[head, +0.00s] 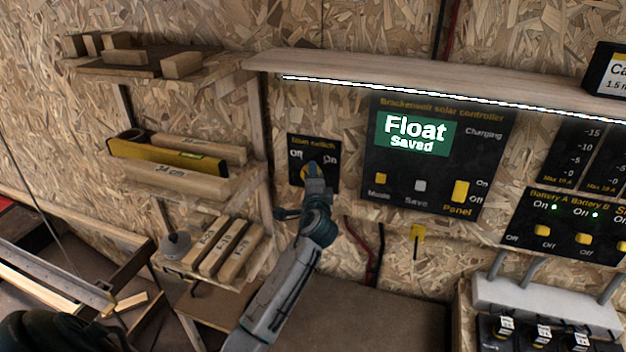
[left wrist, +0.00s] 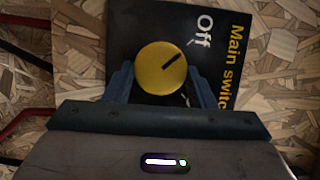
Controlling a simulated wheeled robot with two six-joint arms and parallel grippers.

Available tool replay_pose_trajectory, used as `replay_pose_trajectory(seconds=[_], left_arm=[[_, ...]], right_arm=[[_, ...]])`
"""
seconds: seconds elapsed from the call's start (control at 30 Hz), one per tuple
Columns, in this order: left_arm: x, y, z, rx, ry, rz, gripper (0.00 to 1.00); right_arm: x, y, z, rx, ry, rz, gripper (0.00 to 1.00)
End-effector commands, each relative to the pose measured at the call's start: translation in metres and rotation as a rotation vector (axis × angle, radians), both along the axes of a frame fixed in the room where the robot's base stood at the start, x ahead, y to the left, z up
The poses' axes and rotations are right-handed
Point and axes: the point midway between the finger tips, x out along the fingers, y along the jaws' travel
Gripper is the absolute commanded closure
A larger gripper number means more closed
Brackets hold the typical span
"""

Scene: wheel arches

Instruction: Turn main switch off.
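The main switch is a black panel (head: 328,178) on the chipboard wall, left of the solar controller. It also shows in the left wrist view (left wrist: 152,20), turned sideways, with "Main switch" and "Off" lettering. Its round yellow knob (left wrist: 160,75) has a black mark that points toward the "Off" tick. The "On" label is hidden there by my gripper. My left gripper (head: 316,172) is at the knob, and most of the knob is covered in the head view. In the left wrist view its fingers (left wrist: 160,82) are on both sides of the knob, seemingly touching it. My right gripper is not in view.
The solar controller (head: 436,155) shows "Float Saved" just right of the switch. A lit shelf (head: 400,80) juts out above. Wooden shelves (head: 190,185) with blocks and a yellow level stand left. Battery switches (head: 575,228) are on the right. Cables hang below.

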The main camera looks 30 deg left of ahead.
Motion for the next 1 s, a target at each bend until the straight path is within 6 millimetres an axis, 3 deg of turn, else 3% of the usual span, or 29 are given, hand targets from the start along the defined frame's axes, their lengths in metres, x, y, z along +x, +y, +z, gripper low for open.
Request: replay_pose_trajectory(seconds=[0.03,0.1,0.47,1.0], left_arm=[[0.0,0.0,-0.001,-0.002,0.002,0.0,0.4],[0.0,0.0,-0.001,-0.001,0.002,0.0,0.28],[-0.004,-0.004,-0.001,-0.001,-0.001,-0.001,0.28],[-0.079,-0.058,-0.002,-0.003,0.0,-0.001,0.28]], right_arm=[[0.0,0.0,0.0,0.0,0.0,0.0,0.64],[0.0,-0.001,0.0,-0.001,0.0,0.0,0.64],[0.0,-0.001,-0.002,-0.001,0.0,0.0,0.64],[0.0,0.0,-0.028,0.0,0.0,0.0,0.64]])
